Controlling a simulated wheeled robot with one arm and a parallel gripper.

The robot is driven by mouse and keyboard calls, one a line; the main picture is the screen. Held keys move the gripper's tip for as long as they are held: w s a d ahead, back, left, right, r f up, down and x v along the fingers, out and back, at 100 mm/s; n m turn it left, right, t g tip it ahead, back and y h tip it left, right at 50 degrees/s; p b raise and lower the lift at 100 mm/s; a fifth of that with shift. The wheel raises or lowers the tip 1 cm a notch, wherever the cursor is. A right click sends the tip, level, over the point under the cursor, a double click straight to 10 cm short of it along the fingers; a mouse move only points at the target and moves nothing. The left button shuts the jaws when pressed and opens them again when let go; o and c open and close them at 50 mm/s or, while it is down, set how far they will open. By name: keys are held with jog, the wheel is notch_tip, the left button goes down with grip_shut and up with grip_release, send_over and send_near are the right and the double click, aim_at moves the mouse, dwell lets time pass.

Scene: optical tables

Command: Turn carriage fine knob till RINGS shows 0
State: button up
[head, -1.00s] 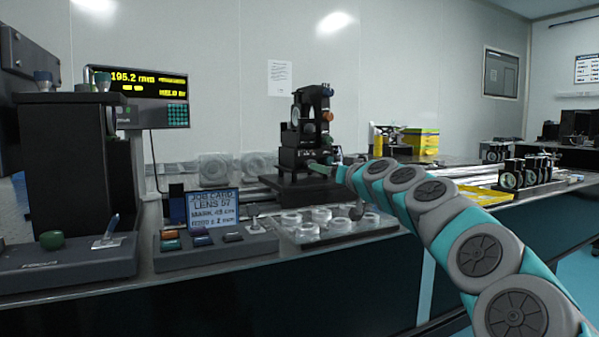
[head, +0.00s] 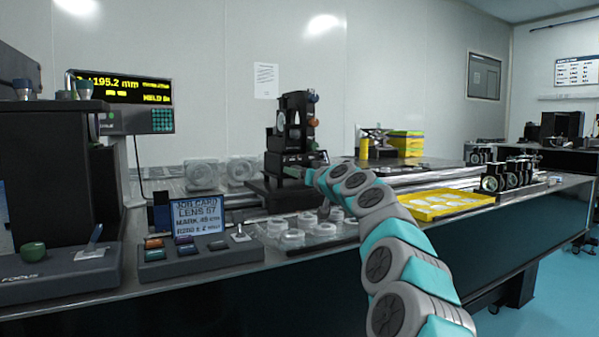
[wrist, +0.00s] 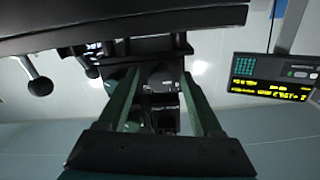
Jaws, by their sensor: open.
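The black carriage (head: 292,150) stands upright on the rail at mid-bench, with small orange and blue knobs (head: 313,97) on its upper right side. My gripper (head: 309,166) is at its lower front right. In the wrist view my gripper (wrist: 158,80) has two green fingers spread apart, with dark carriage parts (wrist: 162,112) seen between and beyond them. I cannot tell which part is the fine knob or whether a finger touches it. The readout (head: 125,88) shows 195.2 mm in yellow; its other lines, including any RINGS value, are not legible. It also shows in the wrist view (wrist: 274,77).
A tray of clear lenses (head: 310,232) lies in front of the carriage. A job card screen (head: 197,218) and a button box (head: 195,250) stand to its left. A yellow tray (head: 440,203) and mounted optics (head: 510,175) are to the right. A lever with a dark ball (wrist: 40,86) shows in the wrist view.

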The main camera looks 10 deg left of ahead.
jog(key=shift+w+a, duration=0.1)
jog(key=shift+w, duration=0.05)
grip_shut()
dwell(0.6)
